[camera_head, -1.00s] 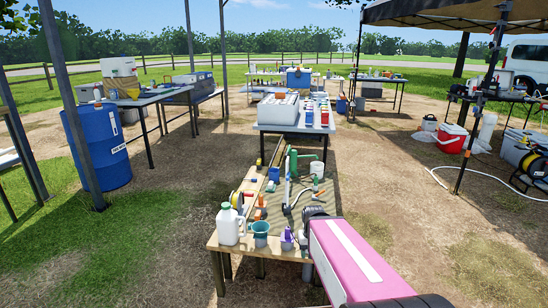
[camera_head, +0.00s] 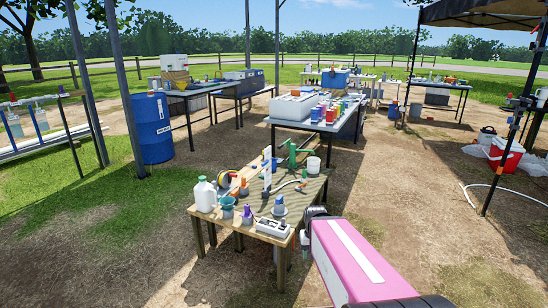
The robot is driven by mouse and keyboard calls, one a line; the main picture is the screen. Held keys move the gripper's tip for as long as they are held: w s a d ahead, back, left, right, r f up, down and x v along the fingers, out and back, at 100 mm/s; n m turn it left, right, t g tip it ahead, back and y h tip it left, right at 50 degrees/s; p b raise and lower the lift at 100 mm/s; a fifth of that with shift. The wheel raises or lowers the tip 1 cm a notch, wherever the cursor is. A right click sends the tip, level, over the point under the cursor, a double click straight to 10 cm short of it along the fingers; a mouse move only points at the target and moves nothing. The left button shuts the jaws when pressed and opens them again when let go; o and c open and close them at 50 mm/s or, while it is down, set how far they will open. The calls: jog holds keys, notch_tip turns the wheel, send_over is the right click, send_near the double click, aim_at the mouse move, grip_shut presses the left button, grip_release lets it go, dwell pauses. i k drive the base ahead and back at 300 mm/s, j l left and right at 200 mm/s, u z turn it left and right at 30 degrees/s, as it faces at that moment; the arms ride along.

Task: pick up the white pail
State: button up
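A small white pail (camera_head: 313,165) stands upright at the right edge of the wooden work table, just right of a green hand pump (camera_head: 293,153). Another whitish bucket (camera_head: 487,134) stands on the ground at the far right, behind a red and white cooler (camera_head: 506,153). My pink arm (camera_head: 352,258) reaches in from the lower right, in front of the table and apart from both pails. My gripper cannot be made out beyond the dark end of the arm.
The wooden table (camera_head: 253,229) holds a white jug (camera_head: 205,196), a teal cup (camera_head: 227,208) and a grey meter box (camera_head: 273,228). A table with a white cooler (camera_head: 299,106) stands behind it. A blue barrel (camera_head: 153,131) stands left. Dirt ground right of the tables is open; a white hose (camera_head: 490,192) lies farther right.

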aim_at(313, 163)
jog(key=l+u, duration=0.4)
jog(key=l, duration=0.95)
jog(key=i+l+u, duration=0.1)
jog(key=l, duration=0.25)
jog(key=i+l+u, duration=0.1)
jog(key=i+l, duration=0.15)
jog(key=i+l+u, duration=0.1)
jog(key=l, duration=0.35)
jog(key=i+l+u, duration=0.15)
jog(key=l, duration=0.25)
jog(key=i+l+u, duration=0.1)
jog(key=l, duration=0.25)
jog(key=i+l+u, duration=0.2)
jog(key=i, duration=0.35)
jog(key=i+l+u, duration=0.25)
jog(key=i+l, duration=0.2)
jog(key=i, duration=0.05)
